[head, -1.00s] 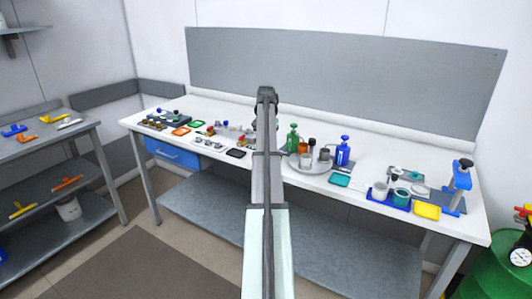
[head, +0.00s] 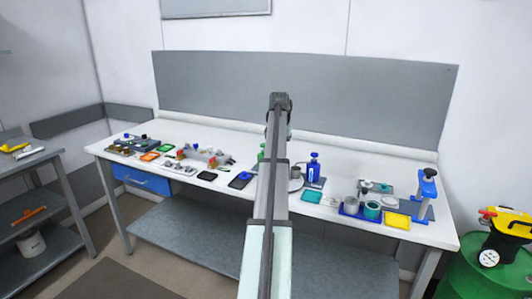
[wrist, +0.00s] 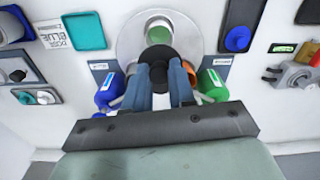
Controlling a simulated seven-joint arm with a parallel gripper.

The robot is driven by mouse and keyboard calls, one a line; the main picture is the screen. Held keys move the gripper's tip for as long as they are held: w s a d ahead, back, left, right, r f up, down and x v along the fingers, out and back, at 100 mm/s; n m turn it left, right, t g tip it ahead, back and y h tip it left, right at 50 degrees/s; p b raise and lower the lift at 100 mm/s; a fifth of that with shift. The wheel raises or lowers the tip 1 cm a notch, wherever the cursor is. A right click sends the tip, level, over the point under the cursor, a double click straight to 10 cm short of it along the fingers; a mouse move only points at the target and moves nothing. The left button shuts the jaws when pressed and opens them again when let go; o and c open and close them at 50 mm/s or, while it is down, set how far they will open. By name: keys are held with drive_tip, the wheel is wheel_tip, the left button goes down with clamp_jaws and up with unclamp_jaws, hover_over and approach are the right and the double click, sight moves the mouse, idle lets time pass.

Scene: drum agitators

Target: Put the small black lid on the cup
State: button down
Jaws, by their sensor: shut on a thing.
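In the wrist view my gripper (wrist: 172,88) is shut on a small round black lid (wrist: 158,54) with a dark knob. The lid is just in front of a grey cup (wrist: 158,21) with a pale green inside, and overlaps its near edge in the picture. I cannot tell the height between them. The cup stands on a round light-grey tray (wrist: 128,40). In the head view my arm hides the gripper, lid and cup; only a sliver of the tray (head: 296,184) shows.
A blue bottle (wrist: 106,94) and a green bottle (wrist: 211,84) flank the fingers. An orange cup (wrist: 190,70) is close to the right finger. A teal tray (wrist: 84,30) lies to the left. In the head view, a yellow tray (head: 397,221) and a blue press (head: 427,190) stand farther right.

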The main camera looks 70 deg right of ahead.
drive_tip(key=shift+a+f+n, duration=0.15)
drive_tip(key=shift+a+n, duration=0.1)
drive_tip(key=shift+n, duration=0.35)
drive_tip(key=shift+f, duration=0.15)
drive_tip(key=shift+f, duration=2.8)
drive_tip(key=shift+f, duration=0.3)
drive_tip(key=c, duration=0.9)
unclamp_jaws()
drive_tip(key=shift+o, duration=0.2)
drive_tip(key=o, duration=0.3)
